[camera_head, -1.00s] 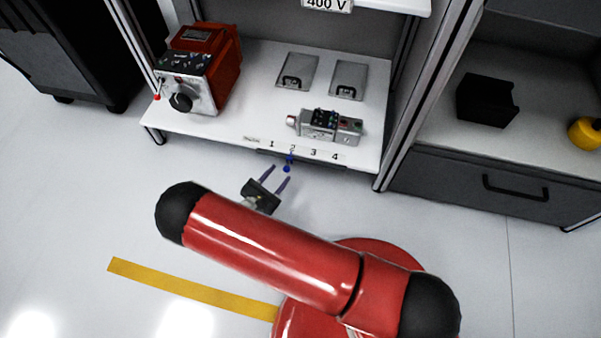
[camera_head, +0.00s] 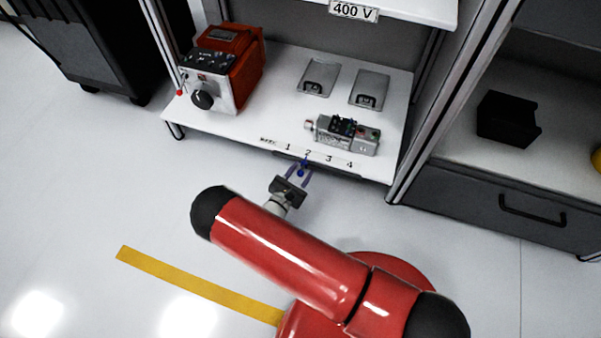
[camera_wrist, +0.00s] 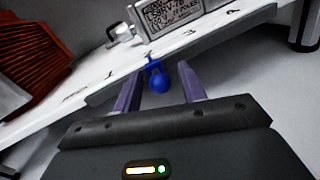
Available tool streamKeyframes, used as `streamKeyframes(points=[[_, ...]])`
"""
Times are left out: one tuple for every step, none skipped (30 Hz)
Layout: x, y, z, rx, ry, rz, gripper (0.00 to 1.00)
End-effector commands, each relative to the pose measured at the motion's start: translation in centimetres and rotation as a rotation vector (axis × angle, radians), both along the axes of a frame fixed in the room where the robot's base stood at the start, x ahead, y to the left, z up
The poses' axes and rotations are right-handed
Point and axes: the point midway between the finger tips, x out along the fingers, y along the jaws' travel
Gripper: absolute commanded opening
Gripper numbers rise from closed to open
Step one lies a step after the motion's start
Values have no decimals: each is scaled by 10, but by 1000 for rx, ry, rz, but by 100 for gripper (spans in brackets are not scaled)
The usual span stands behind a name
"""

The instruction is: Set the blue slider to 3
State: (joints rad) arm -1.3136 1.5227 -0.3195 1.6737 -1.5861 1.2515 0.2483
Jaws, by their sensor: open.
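The blue slider (camera_head: 304,162) is on the front edge of the white shelf, at the mark 2 (camera_head: 308,152). The mark 3 (camera_head: 328,158) is to its right. I cannot tell whether the fingertips reach the knob's depth.
A grey device (camera_head: 345,132) stands on the shelf behind the marks. A red box with a black dial (camera_head: 228,75) stands at the shelf's left. A shelf post (camera_head: 440,110) rises to the right. The floor before the shelf is clear.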

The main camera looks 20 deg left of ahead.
Motion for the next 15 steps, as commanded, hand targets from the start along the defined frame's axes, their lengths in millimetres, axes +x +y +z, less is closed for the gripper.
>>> streamKeyframes(points=[[0,0,0,0,0,0,41],[0,0,0,0,0,0,41],[0,0,0,0,0,0,41],[0,0,0,0,0,0,41],[0,0,0,0,0,0,37],[0,0,0,0,0,0,32],[0,0,0,0,0,0,28],[0,0,0,0,0,0,24],[0,0,0,0,0,0,19],[0,0,0,0,0,0,15],[0,0,0,0,0,0,11],[0,0,0,0,0,0,6],[0,0,0,0,0,0,2],[0,0,0,0,0,0,0],[0,0,0,0,0,-1,0]])
